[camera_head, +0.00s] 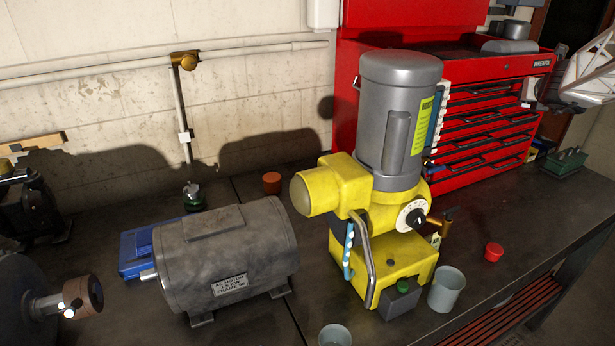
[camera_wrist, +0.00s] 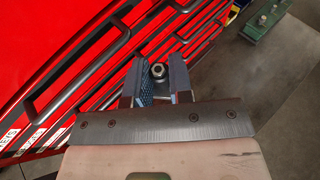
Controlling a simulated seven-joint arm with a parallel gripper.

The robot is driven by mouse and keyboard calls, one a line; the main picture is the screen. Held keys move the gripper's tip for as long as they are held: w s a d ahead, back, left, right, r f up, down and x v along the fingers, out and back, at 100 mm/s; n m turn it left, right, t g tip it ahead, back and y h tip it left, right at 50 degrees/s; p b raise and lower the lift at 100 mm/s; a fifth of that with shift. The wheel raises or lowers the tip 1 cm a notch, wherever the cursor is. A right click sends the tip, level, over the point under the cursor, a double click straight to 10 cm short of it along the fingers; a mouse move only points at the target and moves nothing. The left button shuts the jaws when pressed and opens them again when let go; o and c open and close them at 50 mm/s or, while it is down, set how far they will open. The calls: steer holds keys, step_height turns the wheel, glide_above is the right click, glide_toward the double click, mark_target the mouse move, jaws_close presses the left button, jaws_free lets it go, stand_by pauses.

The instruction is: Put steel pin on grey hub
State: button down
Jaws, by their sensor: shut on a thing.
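In the wrist view, my gripper (camera_wrist: 160,78) is shut on the steel pin (camera_wrist: 158,70), whose round metal end shows between the two fingers. In the head view, my gripper (camera_head: 531,96) is at the far right, in front of the red tool chest and above the bench; the pin is too small to make out there. A brownish-grey hub (camera_head: 83,296) on a metal shaft is at the lower left, across the bench and far from my gripper. I cannot tell for sure that it is the grey hub of the task.
A grey motor (camera_head: 228,248) with a label plate and a tall yellow pump with a grey motor on top (camera_head: 398,120) stand between. Grey cups (camera_head: 447,291) and a red cap (camera_head: 494,252) are at the front. The red tool chest (camera_head: 490,130) is behind. The right bench top is mostly clear.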

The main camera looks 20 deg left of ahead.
steer(key=w+a+r+n+g+y, duration=0.2)
steer(key=a+r+n+y, duration=0.3)
steer(key=a+r, duration=1.2)
steer(key=s+a+n+g+y, duration=0.1)
steer(key=s+a+n+y, duration=0.1)
steer(key=a, duration=0.9)
steer(key=s+a+n+g+y, duration=0.1)
steer(key=s+a+y, duration=0.15)
steer(key=a, duration=0.85)
steer(key=s+a+f+n+g+y, duration=0.1)
steer(key=s+a+f+n+g, duration=0.3)
steer(key=a, duration=0.6)
steer(key=s+a+f+m+t, duration=0.15)
steer(key=s+a, duration=0.35)
steer(key=a, duration=0.5)
steer(key=s+a+f+n+g+y, duration=0.1)
steer(key=s+a+f+n+g, duration=0.3)
steer(key=a, duration=0.5)
steer(key=s+a+f+n+g, duration=0.2)
steer(key=s+a+f, duration=0.6)
steer(key=a+f, duration=0.2)
steer(key=s+a+f+n+g, duration=0.2)
steer(key=s+a+f, duration=0.6)
steer(key=f, duration=0.6)
steer(key=shift+s+a+f+g, duration=0.2)
steer(key=shift+a+f+g, duration=0.2)
steer(key=shift+a+g, duration=0.6)
